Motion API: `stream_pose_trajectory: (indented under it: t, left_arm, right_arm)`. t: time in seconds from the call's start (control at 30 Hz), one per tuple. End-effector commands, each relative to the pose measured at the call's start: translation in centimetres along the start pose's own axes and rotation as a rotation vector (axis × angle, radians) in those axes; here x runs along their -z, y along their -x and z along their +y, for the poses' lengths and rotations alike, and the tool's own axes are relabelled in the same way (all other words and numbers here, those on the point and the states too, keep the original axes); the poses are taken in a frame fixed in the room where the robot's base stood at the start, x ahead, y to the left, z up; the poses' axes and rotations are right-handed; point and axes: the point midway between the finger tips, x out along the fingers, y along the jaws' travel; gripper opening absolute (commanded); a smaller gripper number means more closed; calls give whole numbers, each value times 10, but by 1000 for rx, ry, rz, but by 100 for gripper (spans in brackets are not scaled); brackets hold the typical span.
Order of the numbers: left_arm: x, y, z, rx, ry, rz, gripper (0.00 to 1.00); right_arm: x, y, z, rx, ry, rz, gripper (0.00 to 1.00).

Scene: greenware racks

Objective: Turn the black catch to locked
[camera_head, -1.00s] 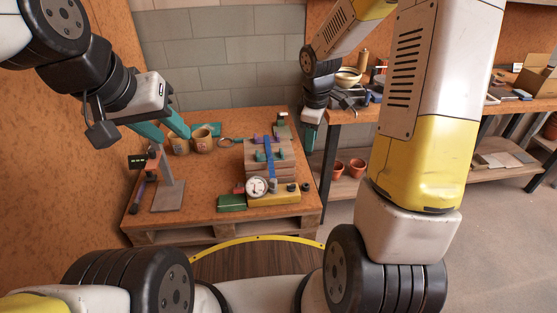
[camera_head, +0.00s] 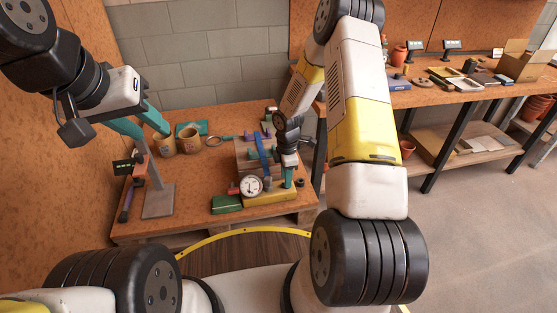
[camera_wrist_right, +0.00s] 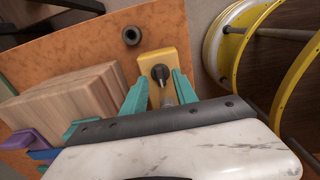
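The black catch (camera_wrist_right: 160,73) sits on the end of a yellow block (camera_wrist_right: 166,60) in the right wrist view. In the head view the yellow block (camera_head: 262,199) is at the front of the table, and my gripper hides the catch. My right gripper (camera_wrist_right: 160,82) is open, with one teal finger on each side of the catch; I cannot tell whether either finger touches it. It also shows in the head view (camera_head: 288,180), pointing down at the block's right end. My left gripper (camera_head: 156,134) is open and empty, above the table's left side.
A round gauge (camera_head: 251,187) and a green box (camera_head: 226,204) are left of the right gripper. Stacked wooden boards (camera_wrist_right: 75,100) lie close beside the block. A dark ring (camera_wrist_right: 131,35) lies on the table nearby. Two tan pots (camera_head: 190,140) stand further back.

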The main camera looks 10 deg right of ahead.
Motion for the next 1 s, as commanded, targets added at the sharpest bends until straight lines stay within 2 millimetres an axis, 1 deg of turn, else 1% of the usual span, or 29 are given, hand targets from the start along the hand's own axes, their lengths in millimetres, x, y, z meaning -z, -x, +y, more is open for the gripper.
stream_pose_trajectory:
  t: [0.03,0.13,0.4,0.57,0.6,1.0]
  left_arm:
    - [0,0,0,0,0,0,36]
    - [0,0,0,0,0,0,36]
    - [0,0,0,0,0,0,36]
    - [0,0,0,0,0,0,36]
    - [0,0,0,0,0,0,36]
    - [0,0,0,0,0,0,36]
  right_arm:
    - [0,-5,0,1,0,-1,35]
    - [0,-11,-1,2,0,-1,35]
    - [0,-12,0,0,-1,-1,35]
    - [0,-12,0,0,-1,-1,3]
    - [0,-11,0,0,-1,-1,0]
    - [0,-11,0,0,-34,-1,0]
